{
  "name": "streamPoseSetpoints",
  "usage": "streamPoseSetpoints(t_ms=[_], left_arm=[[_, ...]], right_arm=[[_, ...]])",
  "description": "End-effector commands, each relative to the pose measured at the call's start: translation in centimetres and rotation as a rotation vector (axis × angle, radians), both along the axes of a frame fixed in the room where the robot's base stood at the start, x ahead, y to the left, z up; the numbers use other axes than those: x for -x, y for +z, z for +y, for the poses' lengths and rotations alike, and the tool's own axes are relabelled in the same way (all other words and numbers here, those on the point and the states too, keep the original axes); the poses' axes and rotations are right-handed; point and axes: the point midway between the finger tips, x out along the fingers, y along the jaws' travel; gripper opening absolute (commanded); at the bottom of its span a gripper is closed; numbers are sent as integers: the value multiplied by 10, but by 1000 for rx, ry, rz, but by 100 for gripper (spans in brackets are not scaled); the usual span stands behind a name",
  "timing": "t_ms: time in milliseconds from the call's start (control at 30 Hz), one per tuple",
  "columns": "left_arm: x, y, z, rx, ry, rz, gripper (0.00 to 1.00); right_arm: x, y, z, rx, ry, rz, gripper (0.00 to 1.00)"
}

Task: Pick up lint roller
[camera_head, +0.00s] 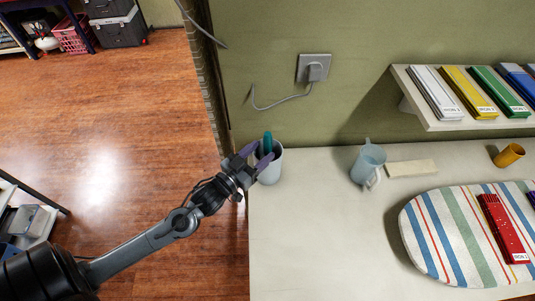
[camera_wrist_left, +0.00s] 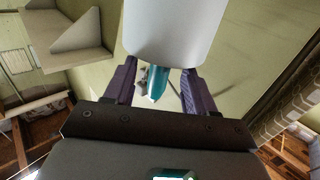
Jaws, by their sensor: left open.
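The lint roller stands upright at the left end of the white table, with a white cylindrical body (camera_head: 270,170) and a teal handle (camera_head: 267,143) pointing up. My left gripper (camera_head: 259,155) is open beside it, its purple fingers spread near the handle. In the left wrist view the white body (camera_wrist_left: 168,30) fills the top middle, and the teal handle (camera_wrist_left: 158,82) shows between the two fingers. I cannot tell whether either finger touches it. My right gripper is not in view.
A light blue jug (camera_head: 369,162) and a pale flat block (camera_head: 412,168) stand to the right. An orange cup (camera_head: 509,156) is further right.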

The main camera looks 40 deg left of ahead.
Motion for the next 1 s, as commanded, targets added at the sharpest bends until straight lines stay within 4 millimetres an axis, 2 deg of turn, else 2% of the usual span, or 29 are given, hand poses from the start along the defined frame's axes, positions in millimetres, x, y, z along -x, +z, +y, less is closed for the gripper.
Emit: streamPoseSetpoints(t_ms=[133,300,633,1000], left_arm=[[-20,4,2,-2,1,-2,55],[-36,1,1,-1,1,-1,55],[-40,0,1,0,0,0,55],[-40,0,1,0,0,0,0]], right_arm=[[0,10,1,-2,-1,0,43],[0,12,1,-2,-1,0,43],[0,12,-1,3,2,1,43],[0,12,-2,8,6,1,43]])
